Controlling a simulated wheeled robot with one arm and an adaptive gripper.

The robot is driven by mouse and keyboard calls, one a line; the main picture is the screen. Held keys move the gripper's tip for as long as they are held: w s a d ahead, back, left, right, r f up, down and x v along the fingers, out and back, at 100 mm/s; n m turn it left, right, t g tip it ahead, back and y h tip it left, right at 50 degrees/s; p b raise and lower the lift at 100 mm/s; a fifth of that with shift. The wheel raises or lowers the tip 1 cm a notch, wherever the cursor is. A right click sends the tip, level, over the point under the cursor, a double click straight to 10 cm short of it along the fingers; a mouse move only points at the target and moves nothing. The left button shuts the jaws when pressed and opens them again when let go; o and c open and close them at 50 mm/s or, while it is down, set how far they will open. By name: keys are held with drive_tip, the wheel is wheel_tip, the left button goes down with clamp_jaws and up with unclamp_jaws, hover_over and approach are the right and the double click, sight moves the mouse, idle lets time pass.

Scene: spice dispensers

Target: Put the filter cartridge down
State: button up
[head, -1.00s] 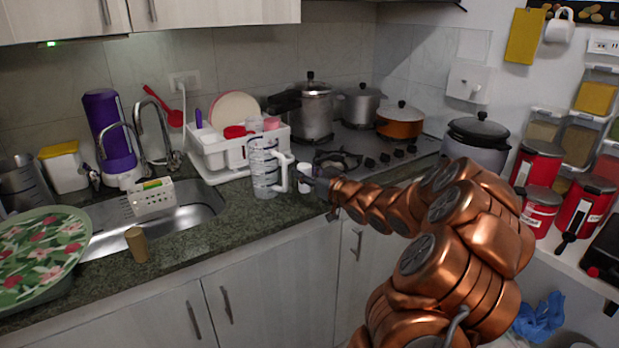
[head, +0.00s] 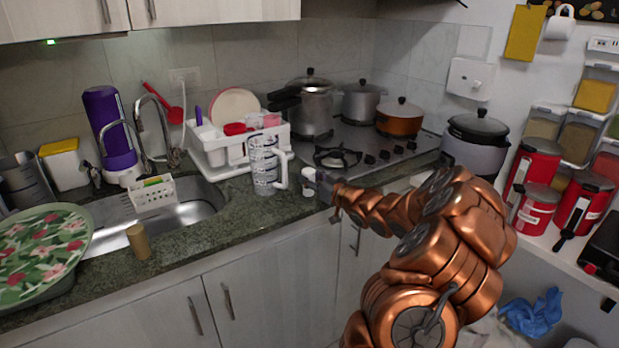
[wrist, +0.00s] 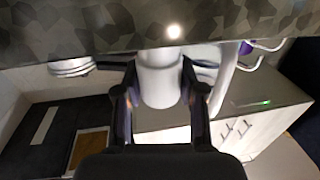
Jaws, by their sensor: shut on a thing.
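The filter cartridge is a small white cylinder (head: 308,189) at the front part of the granite counter, just right of the clear measuring jug (head: 264,168). In the wrist view the cartridge (wrist: 160,82) sits between the two dark fingers of my gripper (wrist: 160,98). My gripper (head: 322,186) is shut on it, reaching in from the right in the head view. The cartridge looks upright, with one end at or very close to the counter surface (wrist: 90,30). I cannot tell whether it touches.
The jug's handle is close to the cartridge's left side. The stove (head: 365,150) with pots lies behind and to the right. A dish rack (head: 215,160) stands behind the jug. A tan cylinder (head: 138,241) stands near the sink, with bare counter (head: 215,228) between.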

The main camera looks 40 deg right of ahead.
drive_tip(key=shift+f, duration=0.15)
drive_tip(key=o, duration=1.1)
drive_tip(key=shift+o, duration=0.2)
drive_tip(key=shift+r, duration=0.25)
drive_tip(key=shift+s+f, duration=0.15)
drive_tip(key=shift+s, duration=0.5)
drive_tip(key=s+b, duration=0.1)
drive_tip(key=s, duration=0.9)
drive_tip(key=shift+s+d, duration=0.35)
drive_tip(key=shift+d, duration=0.05)
